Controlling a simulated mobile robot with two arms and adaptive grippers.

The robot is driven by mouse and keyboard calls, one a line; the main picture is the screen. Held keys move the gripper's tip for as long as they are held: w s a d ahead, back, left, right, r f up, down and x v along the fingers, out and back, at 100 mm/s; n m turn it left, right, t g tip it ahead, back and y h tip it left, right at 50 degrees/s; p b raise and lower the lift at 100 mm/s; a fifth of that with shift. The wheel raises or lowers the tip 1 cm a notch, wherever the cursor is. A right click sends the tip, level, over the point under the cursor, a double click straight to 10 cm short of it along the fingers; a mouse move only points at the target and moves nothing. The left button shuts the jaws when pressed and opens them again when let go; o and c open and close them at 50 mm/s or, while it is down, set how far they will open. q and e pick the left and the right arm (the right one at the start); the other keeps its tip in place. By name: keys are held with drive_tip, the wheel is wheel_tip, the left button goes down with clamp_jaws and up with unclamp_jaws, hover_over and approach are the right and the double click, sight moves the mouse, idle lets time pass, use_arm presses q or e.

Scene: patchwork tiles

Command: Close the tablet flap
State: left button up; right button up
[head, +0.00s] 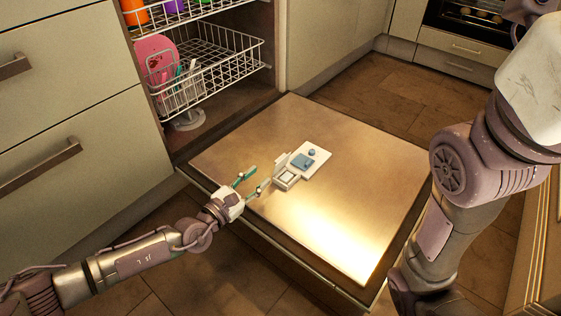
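The tablet dispenser (316,154) is a small white unit with blue parts, set in the inner face of the lowered dishwasher door (340,220). Its tablet flap (281,162) looks raised, standing up beside the small white compartment (287,177) at the dispenser's near left end. My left gripper (260,176) is open, with its two green-padded fingers apart and nothing between them. It is over the door, just left of the flap; a small gap seems to separate them. My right arm fills the right side, and its gripper is outside the picture.
The lower rack (215,72) holds a pink plate (154,55) and other dishes behind the door's hinge side. Drawers (60,130) stand at left. An oven (470,20) is at the upper right. The door's surface around the dispenser is clear.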

sight(276, 163)
use_arm(q)
drive_tip(key=b+x, duration=0.3)
drive_tip(key=x, duration=0.7)
drive_tip(key=shift+d, duration=0.1)
clamp_jaws()
